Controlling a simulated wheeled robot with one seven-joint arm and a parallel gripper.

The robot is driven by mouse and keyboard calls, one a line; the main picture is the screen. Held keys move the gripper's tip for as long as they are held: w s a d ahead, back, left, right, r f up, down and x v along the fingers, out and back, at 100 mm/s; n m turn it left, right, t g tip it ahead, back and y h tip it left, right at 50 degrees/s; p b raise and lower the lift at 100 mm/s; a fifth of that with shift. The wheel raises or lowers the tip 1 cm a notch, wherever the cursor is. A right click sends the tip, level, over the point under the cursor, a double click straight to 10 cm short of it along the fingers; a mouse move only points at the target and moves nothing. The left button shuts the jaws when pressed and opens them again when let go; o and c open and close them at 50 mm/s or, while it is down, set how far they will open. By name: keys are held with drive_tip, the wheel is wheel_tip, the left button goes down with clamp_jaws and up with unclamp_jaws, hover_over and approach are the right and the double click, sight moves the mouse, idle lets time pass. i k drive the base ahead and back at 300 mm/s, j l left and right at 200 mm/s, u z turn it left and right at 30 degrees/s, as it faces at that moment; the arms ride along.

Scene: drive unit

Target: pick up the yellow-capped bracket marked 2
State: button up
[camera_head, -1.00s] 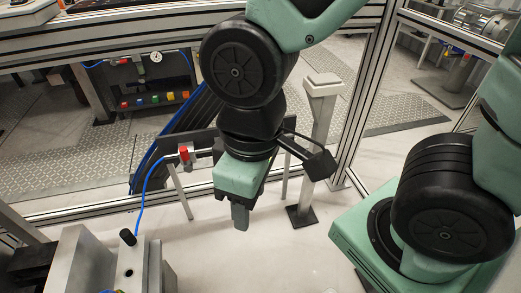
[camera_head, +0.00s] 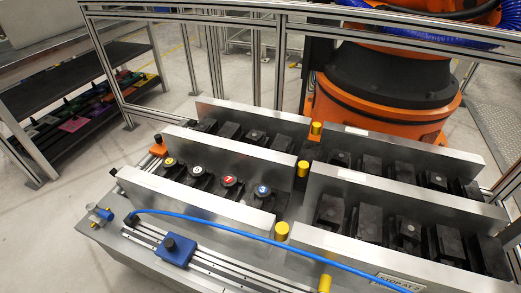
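A black bracket with a yellow cap (camera_head: 169,161) sits at the left end of the front left row in a metal rack. The mark on its cap is too small to read. To its right in the same row stand black brackets with a white cap (camera_head: 198,170), a red cap (camera_head: 228,181) and a blue cap (camera_head: 262,191). My gripper is not in view now.
Metal divider walls (camera_head: 230,212) edge the rows. Yellow posts (camera_head: 302,168) stand between the left and right halves. A blue hose (camera_head: 240,233) crosses the front. Uncapped black brackets (camera_head: 407,231) fill other rows. An orange machine base (camera_head: 380,105) stands behind.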

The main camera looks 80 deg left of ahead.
sight(171, 169)
drive_tip(key=u, duration=3.05)
